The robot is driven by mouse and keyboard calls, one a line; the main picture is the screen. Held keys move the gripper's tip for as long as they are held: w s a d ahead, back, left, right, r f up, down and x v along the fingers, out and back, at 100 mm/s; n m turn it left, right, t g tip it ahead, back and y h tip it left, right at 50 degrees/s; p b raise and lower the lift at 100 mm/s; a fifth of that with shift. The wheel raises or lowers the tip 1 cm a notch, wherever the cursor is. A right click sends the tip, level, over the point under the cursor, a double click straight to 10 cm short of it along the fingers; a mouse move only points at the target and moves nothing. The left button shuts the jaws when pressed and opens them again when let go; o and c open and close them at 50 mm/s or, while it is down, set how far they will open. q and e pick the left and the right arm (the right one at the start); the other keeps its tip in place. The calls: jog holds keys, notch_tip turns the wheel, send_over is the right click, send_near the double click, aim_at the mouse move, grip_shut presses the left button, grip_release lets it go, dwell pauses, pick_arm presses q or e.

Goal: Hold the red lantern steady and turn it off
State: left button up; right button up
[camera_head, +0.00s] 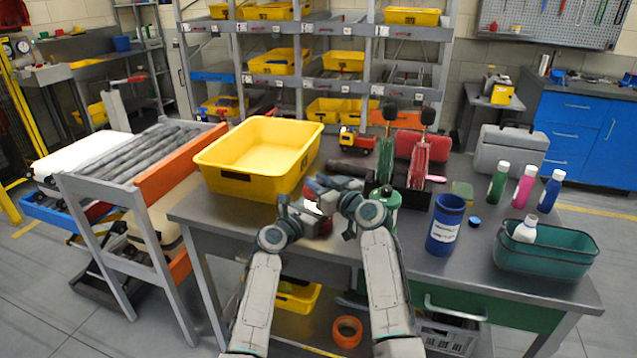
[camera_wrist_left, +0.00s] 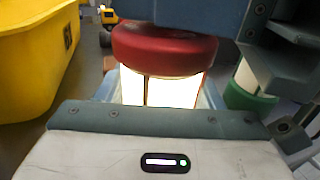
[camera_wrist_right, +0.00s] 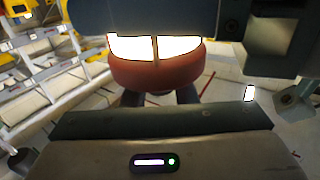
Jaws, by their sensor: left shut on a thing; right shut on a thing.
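The red lantern (camera_head: 325,229) is at the near edge of the grey table, mostly hidden by my grippers in the head view. Its window glows bright white. In the left wrist view, a round red end (camera_wrist_left: 165,50) sits above the lit panes. In the right wrist view, a red end (camera_wrist_right: 157,70) sits below them. My left gripper (camera_head: 304,209) is shut on the lantern from the left. My right gripper (camera_head: 338,190) is shut on it from the right side. The switch is not visible. Whether the lantern touches the table is hidden.
A yellow bin (camera_head: 261,157) stands close on the left. A green container (camera_head: 385,198) is just right of my right gripper. Beyond are a blue canister (camera_head: 446,226), several bottles and a teal bin (camera_head: 545,258). A roller conveyor (camera_head: 135,165) is at the left.

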aim_at(319, 180)
jog(key=shift+n+g+y, duration=1.3)
jog(key=shift+g+y, duration=0.1)
jog(key=shift+g, duration=0.1)
jog(key=o, duration=1)
notch_tip(319, 180, up, 10)
jog(key=shift+f, duration=0.1)
